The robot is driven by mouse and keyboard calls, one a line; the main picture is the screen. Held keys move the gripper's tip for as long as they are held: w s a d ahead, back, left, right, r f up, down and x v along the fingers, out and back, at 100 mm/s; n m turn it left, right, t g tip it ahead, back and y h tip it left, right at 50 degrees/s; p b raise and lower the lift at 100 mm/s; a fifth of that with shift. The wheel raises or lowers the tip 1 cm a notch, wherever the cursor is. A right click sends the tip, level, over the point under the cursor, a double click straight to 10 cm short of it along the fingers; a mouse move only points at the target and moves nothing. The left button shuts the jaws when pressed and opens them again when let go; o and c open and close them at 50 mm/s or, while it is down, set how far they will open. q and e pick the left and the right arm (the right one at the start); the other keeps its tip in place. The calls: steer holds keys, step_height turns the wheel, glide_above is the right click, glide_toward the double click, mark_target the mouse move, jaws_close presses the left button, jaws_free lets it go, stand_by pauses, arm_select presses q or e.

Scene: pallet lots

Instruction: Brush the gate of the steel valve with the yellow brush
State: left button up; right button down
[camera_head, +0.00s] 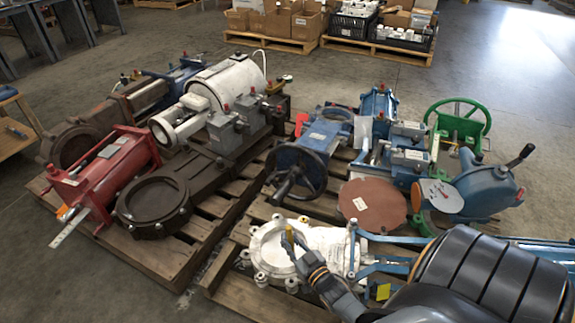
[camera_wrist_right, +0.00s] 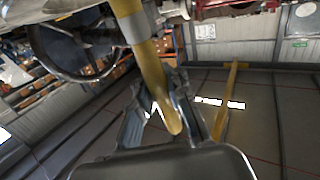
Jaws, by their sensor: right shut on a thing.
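The steel valve (camera_head: 270,252) looks silver-white and lies on the front pallet in the head view, its round flanged gate end to the left. My right gripper (camera_head: 308,262) comes in from the lower right and is over this round end. It is shut on the yellow brush (camera_head: 290,238), of which only a short yellow piece shows in the head view. In the right wrist view the brush's yellow handle (camera_wrist_right: 152,75) runs between the fingers (camera_wrist_right: 160,115). Whether the brush touches the gate cannot be told. My left gripper is not in view.
A dark blue handwheel valve (camera_head: 300,168), a brown disc (camera_head: 372,205) and a blue valve with a lever (camera_head: 487,188) stand close behind. The left pallet (camera_head: 150,262) holds red, brown and white valves. Boxes on pallets (camera_head: 275,42) stand at the back, beyond open floor.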

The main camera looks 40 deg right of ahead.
steer(key=shift+s+d, duration=0.4)
steer(key=shift+d, duration=0.05)
steer(key=shift+f, duration=0.15)
steer(key=shift+w+a+f, duration=0.3)
steer(key=shift+w+a, duration=0.3)
steer(key=shift+w, duration=0.05)
steer(key=shift+w+a+f, duration=0.25)
steer(key=shift+w+a, duration=0.3)
steer(key=shift+w, duration=0.05)
stand_by(1.6)
